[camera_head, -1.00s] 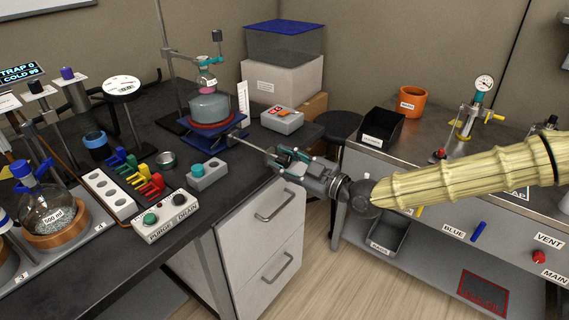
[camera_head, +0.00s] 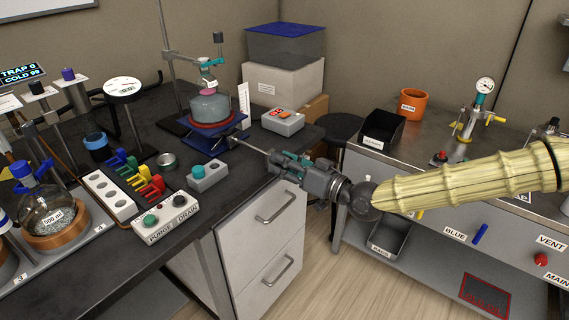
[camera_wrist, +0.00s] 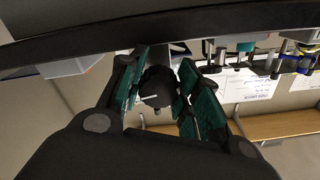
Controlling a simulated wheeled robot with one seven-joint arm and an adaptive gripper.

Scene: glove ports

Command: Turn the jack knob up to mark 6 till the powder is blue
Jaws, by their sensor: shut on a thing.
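The blue lab jack (camera_head: 228,136) stands at the back of the left bench, under a heating bath with a glass vessel (camera_head: 210,106). A patch of pink powder (camera_head: 208,90) shows in the glassware above. The jack's thin rod (camera_head: 247,145) runs out past the bench edge to my gripper (camera_head: 283,163). In the wrist view the black round jack knob (camera_wrist: 157,87), with a pale line on its face, sits between the teal finger pads of my gripper (camera_wrist: 160,92). My gripper is shut on it. A white scale strip (camera_head: 243,101) stands beside the jack; its marks are too small to read.
A teal-button box (camera_head: 208,175) and a purge/drain box (camera_head: 165,218) lie nearer. White drawers (camera_head: 265,235) are below my gripper. Open floor separates the right bench (camera_head: 440,190).

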